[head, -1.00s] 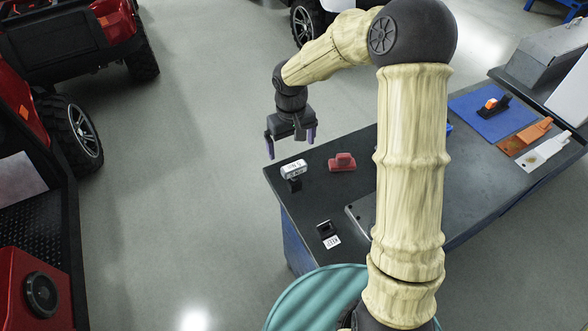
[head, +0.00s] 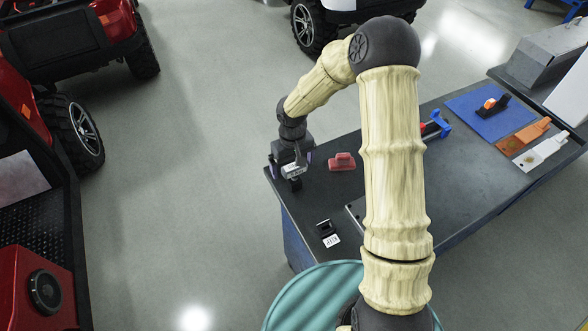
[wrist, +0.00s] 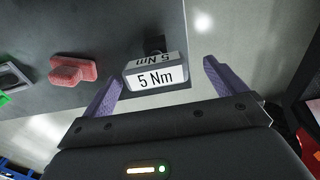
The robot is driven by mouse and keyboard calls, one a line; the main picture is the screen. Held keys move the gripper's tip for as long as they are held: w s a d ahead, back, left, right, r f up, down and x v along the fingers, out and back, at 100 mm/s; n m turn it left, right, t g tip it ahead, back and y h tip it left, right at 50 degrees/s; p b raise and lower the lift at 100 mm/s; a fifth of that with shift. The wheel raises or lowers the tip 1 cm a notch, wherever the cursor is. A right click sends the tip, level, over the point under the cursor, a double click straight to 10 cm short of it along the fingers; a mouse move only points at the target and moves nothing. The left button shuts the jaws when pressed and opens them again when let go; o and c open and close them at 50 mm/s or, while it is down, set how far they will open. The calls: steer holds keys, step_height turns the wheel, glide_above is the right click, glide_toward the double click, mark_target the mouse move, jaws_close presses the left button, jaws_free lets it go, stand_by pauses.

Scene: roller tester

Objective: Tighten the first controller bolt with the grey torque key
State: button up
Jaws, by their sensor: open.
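The light grey torque key head (wrist: 157,75), labelled "5 Nm", stands on a dark holder at the near-left end of the dark bench; it also shows in the head view (head: 292,170). In the wrist view my gripper (wrist: 162,75) is open, with one purple finger on each side of the grey key. The right finger is clearly apart from it; the left finger is nearer. In the head view my gripper (head: 292,160) is low over that bench corner, partly covering the key. I cannot make out the controller bolt.
A red block-like tool (head: 342,162) stands right of the key. A small black holder with a white label (head: 331,241) sits near the front edge. A blue mat (head: 490,112), an orange piece (head: 523,137) and a white piece (head: 545,152) lie at the far right. My arm hides the bench's middle.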

steer(key=shift+w+d+f+p, duration=0.15)
steer(key=shift+f+p, duration=0.15)
steer(key=shift+f, duration=0.8)
steer(key=shift+s+d+f+p, duration=0.1)
steer(key=shift+f+p, duration=0.15)
steer(key=shift+f, duration=0.85)
steer(key=c, duration=1.2)
step_height(320, 180, up, 10)
steer(key=shift+r+b, duration=0.1)
steer(key=shift+b, duration=0.8)
